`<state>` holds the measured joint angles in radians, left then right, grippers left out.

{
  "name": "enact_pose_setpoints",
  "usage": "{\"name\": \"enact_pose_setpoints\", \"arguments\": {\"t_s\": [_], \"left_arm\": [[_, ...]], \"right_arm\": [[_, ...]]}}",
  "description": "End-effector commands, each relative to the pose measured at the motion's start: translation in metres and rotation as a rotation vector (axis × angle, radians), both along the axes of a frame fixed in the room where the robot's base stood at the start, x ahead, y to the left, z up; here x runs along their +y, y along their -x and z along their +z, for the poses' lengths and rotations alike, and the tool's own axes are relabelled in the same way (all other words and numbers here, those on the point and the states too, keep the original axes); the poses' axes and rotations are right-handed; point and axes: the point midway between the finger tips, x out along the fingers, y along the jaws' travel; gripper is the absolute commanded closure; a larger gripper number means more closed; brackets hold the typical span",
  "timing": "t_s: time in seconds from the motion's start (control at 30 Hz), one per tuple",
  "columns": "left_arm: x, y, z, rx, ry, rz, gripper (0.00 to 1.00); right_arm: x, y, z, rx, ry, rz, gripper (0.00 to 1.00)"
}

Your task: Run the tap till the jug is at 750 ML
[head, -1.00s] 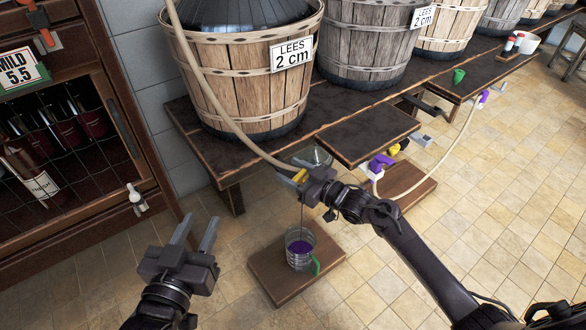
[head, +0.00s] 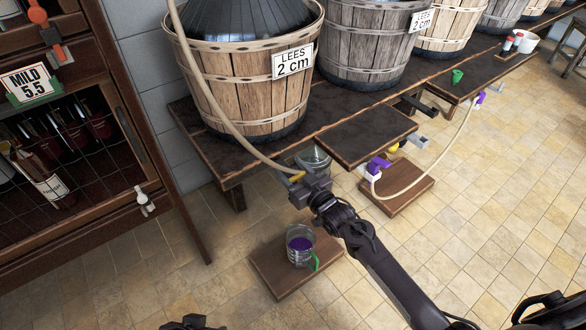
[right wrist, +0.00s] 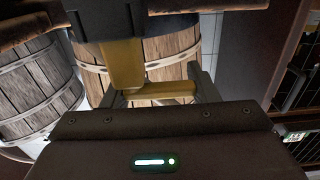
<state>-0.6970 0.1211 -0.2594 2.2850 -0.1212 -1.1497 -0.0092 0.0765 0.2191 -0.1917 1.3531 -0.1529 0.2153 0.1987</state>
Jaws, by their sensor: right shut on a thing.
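The clear jug (head: 300,245) with a green handle (head: 314,262) stands upright on a low wooden board (head: 272,262). Purple liquid is in it; I cannot read its scale from here. My right gripper (head: 298,180) is above the jug at the lower end of the beige hose (head: 222,112). It is shut on the yellow tap (head: 297,177), which also shows between the fingers in the right wrist view (right wrist: 160,90). I cannot make out a stream into the jug. Of my left gripper (head: 190,323) only a dark part shows at the bottom edge.
A slatted basket (head: 240,90) labelled LEES 2 cm stands on the dark bench (head: 215,160), with other baskets along it. A wine rack (head: 90,190) is at left.

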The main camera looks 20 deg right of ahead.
Motion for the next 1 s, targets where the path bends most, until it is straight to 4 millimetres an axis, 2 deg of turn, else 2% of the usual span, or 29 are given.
{"name": "enact_pose_setpoints", "arguments": {"t_s": [0.23,0.27,0.4,0.73,1.0], "left_arm": [[0.0,0.0,-0.001,-0.001,0.001,0.001,0.65],[0.0,0.0,-0.001,-0.001,0.001,0.001,0.65],[0.0,0.0,0.0,-0.002,0.001,0.001,0.65],[0.0,0.0,0.001,-0.002,0.001,0.001,0.65],[0.012,0.007,0.004,0.061,-0.034,0.02,0.65]], "right_arm": [[-0.001,0.0,0.0,-0.001,0.0,-0.002,0.69],[0.0,0.0,0.0,-0.001,0.0,-0.002,0.42],[0.0,0.0,0.0,0.0,0.0,-0.001,0.24],[-0.001,0.003,0.0,0.0,0.0,0.0,0.24],[-0.015,0.043,0.0,0.003,0.002,-0.001,0.24]]}}
